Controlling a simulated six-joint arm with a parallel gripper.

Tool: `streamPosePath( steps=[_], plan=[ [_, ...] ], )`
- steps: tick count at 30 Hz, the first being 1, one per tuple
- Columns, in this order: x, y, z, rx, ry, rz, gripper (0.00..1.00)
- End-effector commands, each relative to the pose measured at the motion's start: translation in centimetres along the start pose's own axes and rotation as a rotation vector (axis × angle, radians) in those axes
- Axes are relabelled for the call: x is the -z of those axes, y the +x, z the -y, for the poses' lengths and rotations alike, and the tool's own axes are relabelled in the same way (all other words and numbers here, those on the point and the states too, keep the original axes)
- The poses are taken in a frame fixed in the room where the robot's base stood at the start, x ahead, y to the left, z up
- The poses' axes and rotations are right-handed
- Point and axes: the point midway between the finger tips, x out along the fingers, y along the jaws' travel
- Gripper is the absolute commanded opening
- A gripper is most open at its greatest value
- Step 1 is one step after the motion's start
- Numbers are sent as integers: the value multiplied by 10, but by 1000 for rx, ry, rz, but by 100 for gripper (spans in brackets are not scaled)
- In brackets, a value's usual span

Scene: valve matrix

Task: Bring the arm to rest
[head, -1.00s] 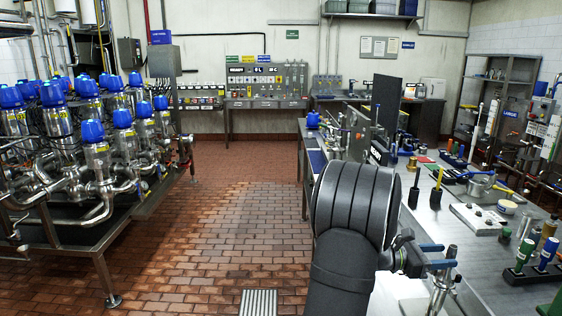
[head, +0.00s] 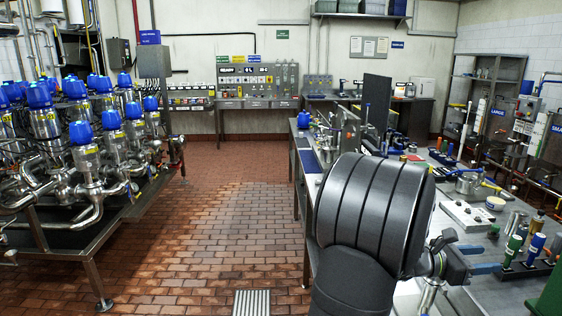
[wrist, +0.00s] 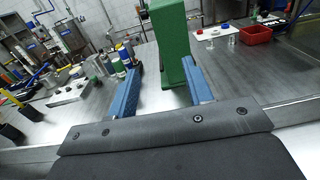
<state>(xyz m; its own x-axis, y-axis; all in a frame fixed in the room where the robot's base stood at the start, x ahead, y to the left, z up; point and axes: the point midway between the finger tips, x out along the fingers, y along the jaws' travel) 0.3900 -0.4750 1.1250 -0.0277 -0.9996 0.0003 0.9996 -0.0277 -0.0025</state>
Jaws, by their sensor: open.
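My gripper (head: 486,258) is at the lower right of the head view, over the right-hand bench, partly hidden behind my arm's thick dark joint. In the wrist view my gripper (wrist: 160,66) shows two blue fingers spread apart, with nothing held between them. A green upright post (wrist: 175,40) stands beyond the fingertips there. The gap between it and the fingers is hard to judge. A green block also shows at the right edge of the head view (head: 546,297).
The steel bench (head: 455,230) carries a pale plate (head: 466,214), a rack of coloured-handled tools (head: 525,262) and several bottles (wrist: 122,60). A red bin (wrist: 257,35) is farther back in the wrist view. Blue-topped valves (head: 84,150) fill the left; the tiled floor (head: 220,235) between is clear.

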Motion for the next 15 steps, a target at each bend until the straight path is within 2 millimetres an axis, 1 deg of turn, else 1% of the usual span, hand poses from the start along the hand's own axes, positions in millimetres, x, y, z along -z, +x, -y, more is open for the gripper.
streamPosePath(
  steps=[1,7,15],
  plan=[
    [2,3,12,5,-1,-1,46],
    [12,11,50,8,-1,0,46],
    [28,15,102,5,-1,-1,46]
  ],
)
